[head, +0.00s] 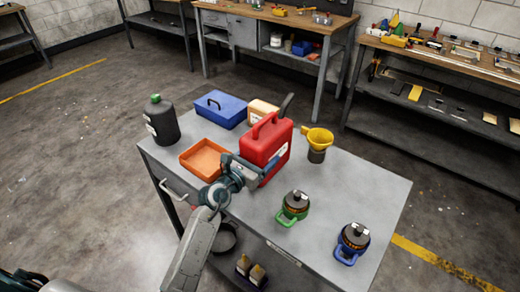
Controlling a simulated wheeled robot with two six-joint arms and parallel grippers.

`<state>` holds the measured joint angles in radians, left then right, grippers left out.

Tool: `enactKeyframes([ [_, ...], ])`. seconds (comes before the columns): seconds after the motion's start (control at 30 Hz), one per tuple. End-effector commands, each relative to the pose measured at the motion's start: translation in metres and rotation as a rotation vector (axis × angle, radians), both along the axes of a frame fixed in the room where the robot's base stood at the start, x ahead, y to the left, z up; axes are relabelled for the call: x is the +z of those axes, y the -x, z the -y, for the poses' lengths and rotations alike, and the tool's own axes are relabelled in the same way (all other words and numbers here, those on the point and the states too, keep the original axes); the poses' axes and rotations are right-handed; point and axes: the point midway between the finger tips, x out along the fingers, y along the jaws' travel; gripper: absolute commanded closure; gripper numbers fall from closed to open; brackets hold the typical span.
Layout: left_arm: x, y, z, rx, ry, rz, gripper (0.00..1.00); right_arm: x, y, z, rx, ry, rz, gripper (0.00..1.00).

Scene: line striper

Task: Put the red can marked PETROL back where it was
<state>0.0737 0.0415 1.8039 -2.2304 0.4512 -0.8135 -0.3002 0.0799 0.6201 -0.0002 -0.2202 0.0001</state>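The red can (272,145) stands upright, on or just above the grey cart top, near its middle. It has a red top handle, a dark spout and a white label whose writing is too small to read. My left gripper (262,171) is at the can's lower near side, with its fingers against or just in front of the red wall. Whether they grip the can is hidden by the angle. My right gripper is not in view.
An orange tray (203,159) lies left of the can, with a blue box (220,109) and cream box (261,112) behind. A dark bottle (161,121), yellow funnel (318,138), green-handled pot (293,207) and blue-handled pot (352,243) also stand on the cart (375,185).

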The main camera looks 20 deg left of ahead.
Motion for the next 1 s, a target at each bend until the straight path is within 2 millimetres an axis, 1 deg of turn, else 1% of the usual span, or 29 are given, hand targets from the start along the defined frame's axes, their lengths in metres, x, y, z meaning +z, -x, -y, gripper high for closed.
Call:
enactKeyframes([
  [0.03, -0.004, -0.001, 0.000, 0.002, 0.002, 0.005, 0.94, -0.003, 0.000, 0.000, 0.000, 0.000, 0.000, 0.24],
  [0.13, -0.009, -0.001, 0.000, 0.003, 0.001, 0.007, 0.94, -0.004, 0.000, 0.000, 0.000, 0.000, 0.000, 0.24],
  [0.4, -0.009, -0.001, 0.000, 0.002, 0.001, 0.007, 0.94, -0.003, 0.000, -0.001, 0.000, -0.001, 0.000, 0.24],
  [0.5, -0.012, 0.000, 0.000, 0.002, 0.001, 0.007, 0.94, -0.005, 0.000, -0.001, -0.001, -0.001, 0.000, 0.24],
  [0.53, -0.015, 0.000, 0.000, 0.001, 0.000, 0.001, 0.19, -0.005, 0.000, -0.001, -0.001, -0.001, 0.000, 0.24],
  [0.6, -0.015, 0.000, 0.000, 0.001, 0.000, 0.001, 0.05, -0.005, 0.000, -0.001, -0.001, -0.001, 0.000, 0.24],
  [0.63, -0.015, 0.000, 0.000, 0.001, 0.000, 0.001, 0.01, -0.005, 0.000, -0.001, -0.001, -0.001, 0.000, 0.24],
  [0.87, -0.015, 0.000, 0.000, 0.001, 0.000, 0.001, 0.01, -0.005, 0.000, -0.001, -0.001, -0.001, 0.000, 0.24],
  [0.97, -0.011, 0.000, 0.000, 0.001, -0.001, 0.001, 0.01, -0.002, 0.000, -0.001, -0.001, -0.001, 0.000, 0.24],
  [1.0, -0.013, 0.003, -0.002, 0.001, -0.002, 0.000, 0.01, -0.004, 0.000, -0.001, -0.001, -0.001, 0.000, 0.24],
])
